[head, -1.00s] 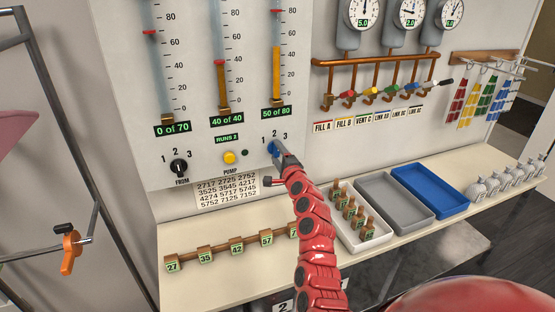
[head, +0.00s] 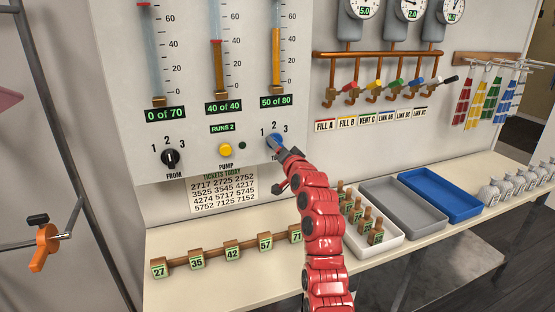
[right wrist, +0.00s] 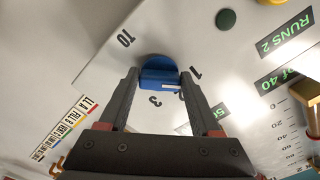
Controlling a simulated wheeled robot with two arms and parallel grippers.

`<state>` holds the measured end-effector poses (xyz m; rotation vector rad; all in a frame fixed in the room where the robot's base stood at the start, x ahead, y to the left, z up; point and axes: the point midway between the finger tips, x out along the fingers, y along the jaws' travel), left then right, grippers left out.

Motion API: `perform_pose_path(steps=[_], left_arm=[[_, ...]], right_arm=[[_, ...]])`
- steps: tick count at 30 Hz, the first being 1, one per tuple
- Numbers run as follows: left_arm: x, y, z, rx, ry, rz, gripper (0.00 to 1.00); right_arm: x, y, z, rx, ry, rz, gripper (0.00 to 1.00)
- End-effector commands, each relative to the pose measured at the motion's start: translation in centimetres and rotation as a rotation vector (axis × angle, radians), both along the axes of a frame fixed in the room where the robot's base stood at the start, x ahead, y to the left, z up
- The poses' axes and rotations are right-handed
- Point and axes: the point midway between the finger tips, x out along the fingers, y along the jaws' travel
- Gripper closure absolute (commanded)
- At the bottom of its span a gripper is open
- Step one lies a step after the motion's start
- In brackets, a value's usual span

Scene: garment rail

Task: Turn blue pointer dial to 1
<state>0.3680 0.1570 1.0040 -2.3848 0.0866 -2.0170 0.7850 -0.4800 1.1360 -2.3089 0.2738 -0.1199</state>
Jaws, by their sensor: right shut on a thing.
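The blue pointer dial (head: 272,141) is on the grey wall panel, with 1, 2 and 3 around it. In the right wrist view the dial (right wrist: 158,68) sits between the two dark fingers of my right gripper (right wrist: 160,80), one finger on each side. My right gripper (head: 287,154) is shut on the dial. A white mark on the dial points toward the 1 and 2 side; the finger partly hides the 2, so I cannot tell the exact number. My left gripper is not in view.
A black FROM dial (head: 170,158) and yellow PUMP button (head: 225,150) are left of the blue dial. Below is a shelf with a numbered tag rail (head: 215,255), a white tray (head: 385,246), a grey tray (head: 410,222) and a blue tray (head: 455,207).

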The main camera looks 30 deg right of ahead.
Motion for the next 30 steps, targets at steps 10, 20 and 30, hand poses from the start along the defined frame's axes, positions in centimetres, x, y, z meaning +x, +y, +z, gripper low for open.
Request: perform_pose_path(steps=[10,20,30], left_arm=[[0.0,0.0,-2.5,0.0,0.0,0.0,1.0],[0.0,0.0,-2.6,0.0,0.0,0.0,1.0],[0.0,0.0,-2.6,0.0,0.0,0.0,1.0]], right_arm=[[0.0,0.0,-0.4,-0.117,0.03,0.001,0.91],[0.0,0.0,-0.3,-0.133,0.036,0.001,0.91],[0.0,0.0,-0.2,-0.132,0.035,0.001,0.06]])
